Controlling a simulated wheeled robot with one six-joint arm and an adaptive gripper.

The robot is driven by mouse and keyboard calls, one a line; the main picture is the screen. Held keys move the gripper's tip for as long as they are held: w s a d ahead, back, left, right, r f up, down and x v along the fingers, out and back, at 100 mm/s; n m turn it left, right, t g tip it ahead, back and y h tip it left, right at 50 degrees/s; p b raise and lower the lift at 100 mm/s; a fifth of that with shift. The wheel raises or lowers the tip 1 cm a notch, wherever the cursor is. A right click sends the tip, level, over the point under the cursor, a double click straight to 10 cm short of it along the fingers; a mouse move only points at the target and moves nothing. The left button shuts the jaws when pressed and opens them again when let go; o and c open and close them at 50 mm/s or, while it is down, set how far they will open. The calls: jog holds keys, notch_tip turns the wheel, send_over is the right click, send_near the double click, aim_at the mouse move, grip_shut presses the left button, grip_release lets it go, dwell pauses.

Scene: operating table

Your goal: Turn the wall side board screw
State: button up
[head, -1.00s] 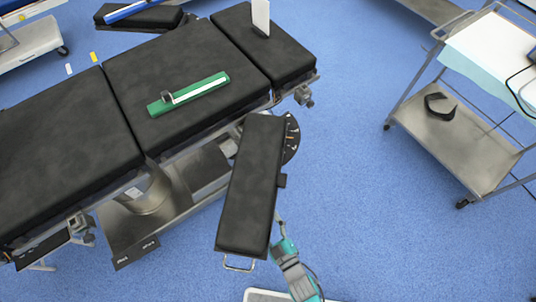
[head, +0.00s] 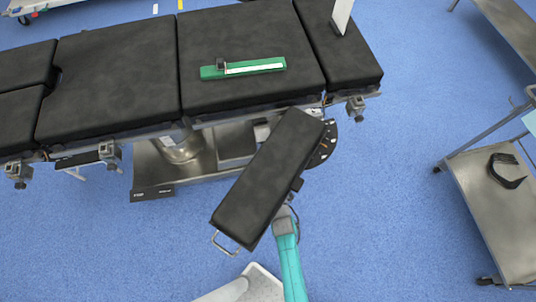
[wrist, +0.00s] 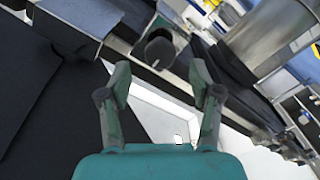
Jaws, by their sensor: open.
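The black padded side board (head: 268,180) juts out from the near side of the operating table (head: 105,75), at an angle, in the head view. A small dark block (head: 297,184) shows on its right edge. My arm reaches up to this edge, and its end is partly hidden by the board. In the wrist view my gripper (wrist: 158,80) has its two fingers apart with nothing held. A dark round knob (wrist: 158,48) with a metal mount lies beyond the fingertips, roughly between them. I cannot tell the remaining distance or which screw this is.
A green tool with a white strip (head: 243,68) lies on the table pad. A metal trolley (head: 490,215) with a black curved item stands at the right. A wire handle (head: 226,243) sticks out from the board's near end. Blue floor is free between board and trolley.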

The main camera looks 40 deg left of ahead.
jog(key=shift+x, duration=2.05)
jog(key=c, duration=1.1)
jog(key=shift+c, duration=0.2)
